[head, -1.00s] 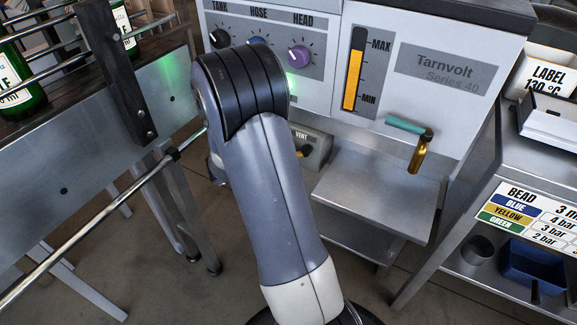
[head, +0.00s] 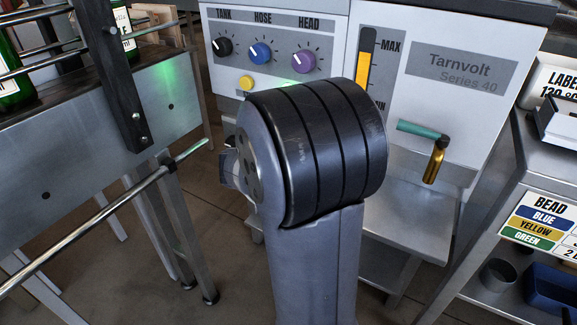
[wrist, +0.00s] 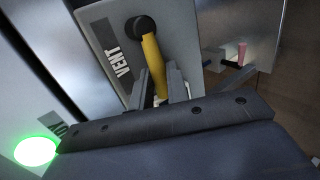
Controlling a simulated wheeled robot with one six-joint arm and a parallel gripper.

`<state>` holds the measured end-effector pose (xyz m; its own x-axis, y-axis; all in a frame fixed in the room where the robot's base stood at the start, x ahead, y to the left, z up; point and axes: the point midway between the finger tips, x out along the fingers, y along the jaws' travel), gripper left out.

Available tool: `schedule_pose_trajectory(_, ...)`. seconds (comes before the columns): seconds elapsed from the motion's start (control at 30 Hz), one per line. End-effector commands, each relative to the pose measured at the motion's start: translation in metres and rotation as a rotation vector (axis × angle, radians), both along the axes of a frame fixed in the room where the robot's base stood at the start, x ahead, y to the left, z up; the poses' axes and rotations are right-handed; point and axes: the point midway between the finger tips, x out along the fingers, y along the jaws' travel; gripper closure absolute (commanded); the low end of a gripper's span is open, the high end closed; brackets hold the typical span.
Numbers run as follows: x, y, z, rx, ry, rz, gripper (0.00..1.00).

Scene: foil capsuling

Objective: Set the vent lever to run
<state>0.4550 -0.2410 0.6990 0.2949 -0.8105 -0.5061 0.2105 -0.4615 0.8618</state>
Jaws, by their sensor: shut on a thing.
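The vent lever (wrist: 152,62) is a yellow handle on a round black pivot, on a grey panel (wrist: 180,30) lettered VENT, in the wrist view. From the pivot it runs down between the fingers of my gripper (wrist: 160,80). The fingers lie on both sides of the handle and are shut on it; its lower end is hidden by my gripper. No run mark is readable. In the head view my arm hides the lever and the fingertips.
The Tarnvolt machine (head: 470,35) has several knobs, a yellow button (head: 246,83) and a brass-and-teal handle (head: 435,160). A conveyor frame (head: 60,170) with a rail stands left, a shelf cart (head: 500,175) right. A green light (wrist: 36,151) glows in the wrist view.

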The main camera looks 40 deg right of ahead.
Motion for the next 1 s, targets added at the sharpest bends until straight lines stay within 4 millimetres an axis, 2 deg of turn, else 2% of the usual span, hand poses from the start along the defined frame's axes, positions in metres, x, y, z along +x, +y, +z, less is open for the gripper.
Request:
schedule_pose_trajectory(0.33, 0.0, 0.0, 0.0, 0.003, -0.003, 0.0, 1.0)
schedule_pose_trajectory(0.37, 0.0, 0.0, 0.0, 0.003, -0.004, 0.0, 0.83)
schedule_pose_trajectory(0.47, 0.0, 0.0, 0.0, 0.002, -0.003, 0.0, 0.75)
schedule_pose_trajectory(0.77, -0.001, 0.003, 0.002, 0.001, -0.003, 0.002, 0.75)
schedule_pose_trajectory(0.87, -0.003, 0.011, 0.009, 0.001, -0.003, 0.002, 0.75)
schedule_pose_trajectory(1.0, -0.01, 0.033, 0.023, 0.001, -0.004, 0.006, 0.75)
